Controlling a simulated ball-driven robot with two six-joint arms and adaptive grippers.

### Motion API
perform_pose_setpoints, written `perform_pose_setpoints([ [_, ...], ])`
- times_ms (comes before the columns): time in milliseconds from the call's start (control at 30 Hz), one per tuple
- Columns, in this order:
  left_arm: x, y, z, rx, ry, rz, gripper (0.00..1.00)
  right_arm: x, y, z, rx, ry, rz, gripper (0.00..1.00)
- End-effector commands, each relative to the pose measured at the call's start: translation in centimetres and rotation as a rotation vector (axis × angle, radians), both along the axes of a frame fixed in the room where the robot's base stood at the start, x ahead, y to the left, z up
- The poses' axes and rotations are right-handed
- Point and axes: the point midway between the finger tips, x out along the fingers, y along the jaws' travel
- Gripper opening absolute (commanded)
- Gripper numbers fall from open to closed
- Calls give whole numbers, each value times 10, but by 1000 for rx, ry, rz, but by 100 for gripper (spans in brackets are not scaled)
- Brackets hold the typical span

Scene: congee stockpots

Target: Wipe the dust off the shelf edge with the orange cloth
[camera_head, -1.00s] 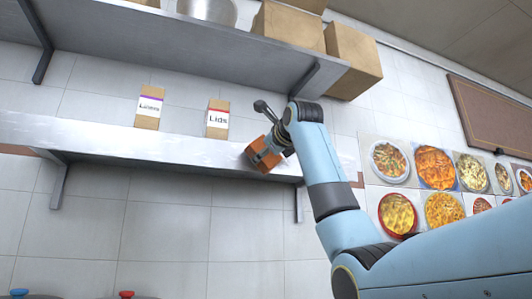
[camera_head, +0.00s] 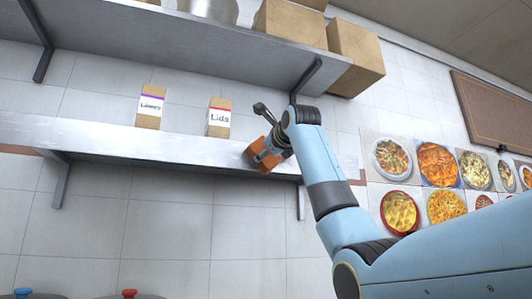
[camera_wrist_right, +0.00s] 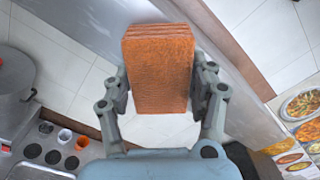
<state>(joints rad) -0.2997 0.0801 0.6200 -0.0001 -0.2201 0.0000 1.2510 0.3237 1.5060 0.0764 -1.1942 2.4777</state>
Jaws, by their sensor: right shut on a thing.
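The orange cloth (camera_head: 262,166) is a folded, thick block in my right gripper (camera_head: 266,152). In the right wrist view the cloth (camera_wrist_right: 160,65) sits between the two fingers of the right gripper (camera_wrist_right: 165,85), which are shut on it. In the head view it is at the front edge of the lower shelf (camera_head: 110,148), near the shelf's right end; whether it touches cannot be told. The shelf's front looks pale and patchy; dust is not clearly distinguishable. My left gripper is out of view.
Two cartons, one purple-striped (camera_head: 151,107) and one labelled Lids (camera_head: 219,118), stand on the lower shelf left of the gripper. An upper shelf (camera_head: 180,38) holds cardboard boxes (camera_head: 354,60) and a metal pot (camera_head: 208,9). Food pictures (camera_head: 438,165) hang at right.

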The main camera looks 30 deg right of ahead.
Motion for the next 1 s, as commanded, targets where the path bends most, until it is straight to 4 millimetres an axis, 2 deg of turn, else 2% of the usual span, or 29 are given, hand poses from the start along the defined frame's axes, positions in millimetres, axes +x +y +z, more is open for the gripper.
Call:
perform_pose_setpoints([
  [400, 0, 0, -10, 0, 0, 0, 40, -10, -32, -1, 0, -1, -2, 32],
  [667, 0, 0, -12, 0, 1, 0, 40, -12, -41, 0, 0, -1, -1, 32],
  [1000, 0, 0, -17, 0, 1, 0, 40, -16, -70, 0, 0, -1, -1, 32],
])
